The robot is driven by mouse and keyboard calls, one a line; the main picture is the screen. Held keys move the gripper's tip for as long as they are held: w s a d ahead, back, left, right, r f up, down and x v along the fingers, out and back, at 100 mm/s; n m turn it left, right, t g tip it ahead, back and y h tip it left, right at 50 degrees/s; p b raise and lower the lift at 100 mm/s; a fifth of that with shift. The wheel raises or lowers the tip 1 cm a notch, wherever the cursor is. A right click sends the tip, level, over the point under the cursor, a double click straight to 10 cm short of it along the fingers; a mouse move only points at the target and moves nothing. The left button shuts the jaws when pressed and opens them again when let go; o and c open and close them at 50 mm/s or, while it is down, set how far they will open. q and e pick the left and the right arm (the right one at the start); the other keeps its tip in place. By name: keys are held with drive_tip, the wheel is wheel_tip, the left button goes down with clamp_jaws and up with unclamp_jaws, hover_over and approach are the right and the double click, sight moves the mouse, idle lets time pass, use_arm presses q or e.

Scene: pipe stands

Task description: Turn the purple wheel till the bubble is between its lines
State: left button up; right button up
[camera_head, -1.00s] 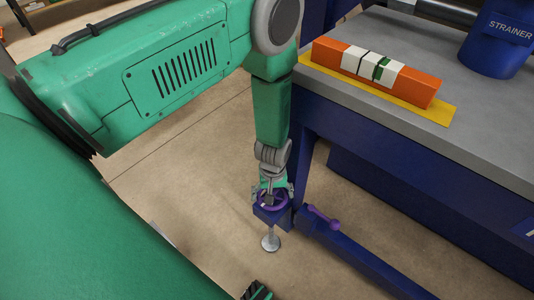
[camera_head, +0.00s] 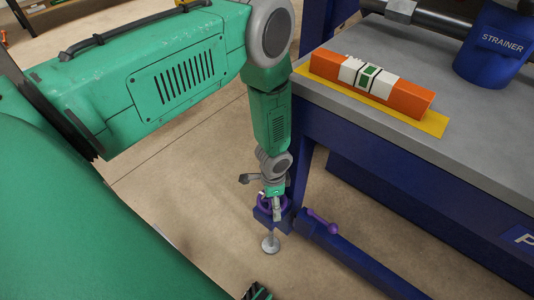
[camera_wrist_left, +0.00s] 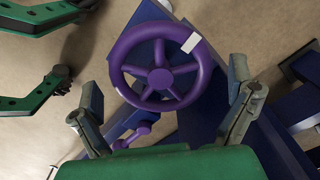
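The purple wheel (camera_head: 264,203) sits on a blue block at the lower end of the table leg. In the left wrist view the wheel (camera_wrist_left: 160,66) shows its spokes and a white mark on the rim at upper right. My left gripper (camera_head: 272,200) is above the wheel. In the wrist view its fingers (camera_wrist_left: 166,100) are spread wide, one on each side of the wheel, with nothing clamped. The orange and white level (camera_head: 400,92) lies on the table. Its green bubble (camera_head: 367,77) is between the two black lines.
The level rests on a yellow strip (camera_head: 432,124) on the grey tabletop (camera_head: 480,137). A blue strainer (camera_head: 492,48) stands at the back right. A small purple handle (camera_head: 322,221) is on the blue beam (camera_head: 355,256) beside the wheel.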

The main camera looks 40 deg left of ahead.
use_arm(q)
wheel_tip(320, 180, up, 6)
drive_tip(key=p, duration=0.5)
drive_tip(key=shift+r, duration=0.1)
drive_tip(key=shift+r, duration=0.1)
wheel_tip(320, 180, up, 12)
drive_tip(key=f, duration=0.1)
drive_tip(key=s+a+r+n+p, duration=0.1)
drive_tip(key=s+n+p, duration=0.3)
drive_tip(key=s, duration=1.8)
drive_tip(key=n, duration=0.4)
drive_tip(key=shift+s+a+r+t, duration=0.15)
drive_tip(key=shift+s+r+t, duration=0.05)
drive_tip(key=shift+s+t, duration=0.1)
